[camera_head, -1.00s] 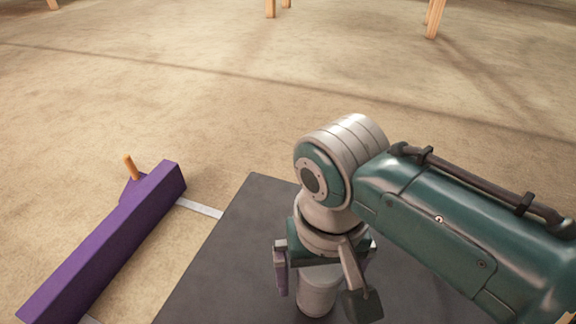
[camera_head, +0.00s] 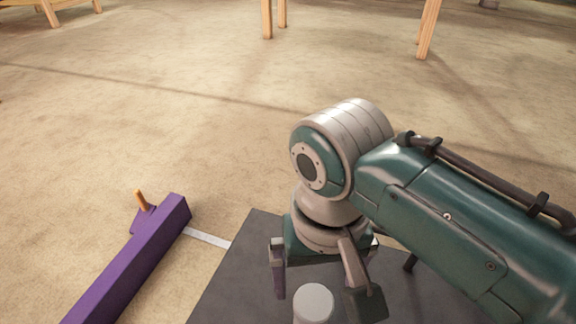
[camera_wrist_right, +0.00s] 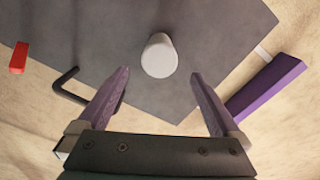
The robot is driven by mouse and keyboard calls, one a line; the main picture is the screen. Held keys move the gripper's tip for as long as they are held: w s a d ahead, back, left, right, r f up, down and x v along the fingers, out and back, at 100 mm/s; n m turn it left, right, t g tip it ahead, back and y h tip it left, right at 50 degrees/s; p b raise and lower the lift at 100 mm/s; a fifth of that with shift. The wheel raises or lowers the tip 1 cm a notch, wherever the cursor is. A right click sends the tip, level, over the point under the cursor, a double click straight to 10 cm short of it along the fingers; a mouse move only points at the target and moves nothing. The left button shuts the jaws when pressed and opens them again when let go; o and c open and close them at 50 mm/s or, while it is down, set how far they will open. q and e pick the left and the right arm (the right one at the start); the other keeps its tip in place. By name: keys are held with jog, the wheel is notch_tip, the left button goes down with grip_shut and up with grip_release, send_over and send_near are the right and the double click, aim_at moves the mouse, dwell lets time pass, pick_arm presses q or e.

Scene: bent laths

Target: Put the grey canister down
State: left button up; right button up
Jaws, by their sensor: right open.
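The grey canister (camera_head: 314,303) stands on a dark grey mat (camera_head: 235,275) at the bottom of the head view, its lower part cut off by the frame. In the wrist view the canister (camera_wrist_right: 159,56) is ahead of the fingertips and centred between them, touching neither finger. My right gripper (camera_head: 318,284) is open and empty, with purple fingers spread wide; it also shows in the wrist view (camera_wrist_right: 159,80). My left gripper is not in view.
A purple beam (camera_head: 135,262) with an orange peg (camera_head: 140,200) lies left of the mat; a pale strip (camera_head: 208,238) runs between them. The wrist view shows a black bent rod (camera_wrist_right: 68,88) and a red block (camera_wrist_right: 19,57). Wooden legs (camera_head: 267,18) stand far back on open floor.

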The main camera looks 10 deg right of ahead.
jog(key=shift+s+r, duration=0.1)
jog(key=shift+s, duration=0.3)
jog(key=s+d+r+n+t, duration=0.3)
jog(key=s+d+r, duration=0.6)
jog(key=s, duration=0.3)
jog(key=shift+t, duration=0.3)
jog(key=shift+d, duration=0.15)
